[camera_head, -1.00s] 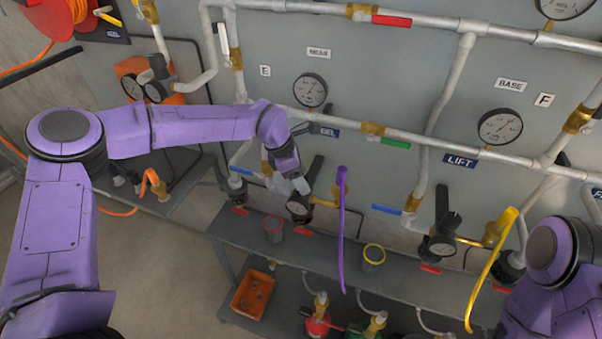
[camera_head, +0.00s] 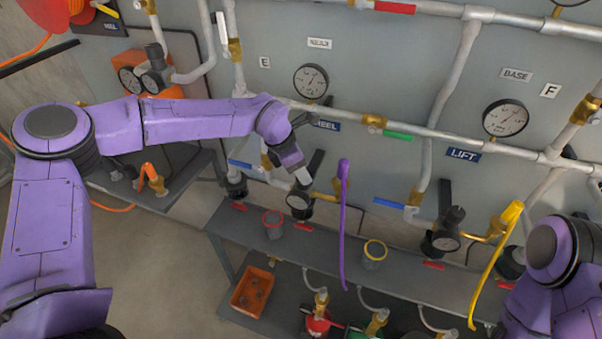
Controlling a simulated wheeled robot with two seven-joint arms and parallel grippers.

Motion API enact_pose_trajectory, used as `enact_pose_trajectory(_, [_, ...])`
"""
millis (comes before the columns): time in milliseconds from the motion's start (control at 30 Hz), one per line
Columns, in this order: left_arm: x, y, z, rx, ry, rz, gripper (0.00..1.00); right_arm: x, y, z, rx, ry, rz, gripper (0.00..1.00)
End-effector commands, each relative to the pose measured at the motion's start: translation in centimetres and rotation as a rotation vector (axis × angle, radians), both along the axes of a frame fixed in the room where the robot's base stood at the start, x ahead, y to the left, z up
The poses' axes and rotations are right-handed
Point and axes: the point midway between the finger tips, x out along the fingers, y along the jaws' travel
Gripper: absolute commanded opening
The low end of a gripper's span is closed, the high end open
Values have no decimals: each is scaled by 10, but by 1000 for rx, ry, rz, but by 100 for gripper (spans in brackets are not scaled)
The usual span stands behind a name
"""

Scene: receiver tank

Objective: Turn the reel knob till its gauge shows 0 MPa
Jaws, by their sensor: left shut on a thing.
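The reel regulator stands on the shelf below the blue REEL label (camera_head: 325,125). Its small dial gauge (camera_head: 298,201) faces up toward me, but its needle is too small to read. My left gripper (camera_head: 301,178) reaches down from the left onto the top of this regulator. It is shut on the reel knob, which its fingers mostly hide. A black lever (camera_head: 317,163) stands just to the right of the fingers. A larger wall gauge (camera_head: 311,81) sits above the label. My right gripper is out of view; only part of my right arm shows at the right edge.
A purple hose (camera_head: 344,225) hangs just right of the reel regulator. The lift regulator (camera_head: 445,240) and a yellow hose (camera_head: 490,270) are farther right. Red-rimmed (camera_head: 272,217) and yellow-rimmed (camera_head: 375,250) cups stand on the shelf. An orange tray (camera_head: 253,291) is below.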

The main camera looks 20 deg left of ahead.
Motion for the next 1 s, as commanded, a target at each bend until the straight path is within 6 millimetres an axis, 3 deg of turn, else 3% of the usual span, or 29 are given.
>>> enact_pose_trajectory(100, [0,-1,-4,0,-5,99,11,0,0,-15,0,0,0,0])
enact_pose_trajectory(500, [-1,-2,-2,0,-4,449,11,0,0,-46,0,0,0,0])
enact_pose_trajectory(1000, [-2,-4,0,-1,-3,681,11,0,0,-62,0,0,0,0])
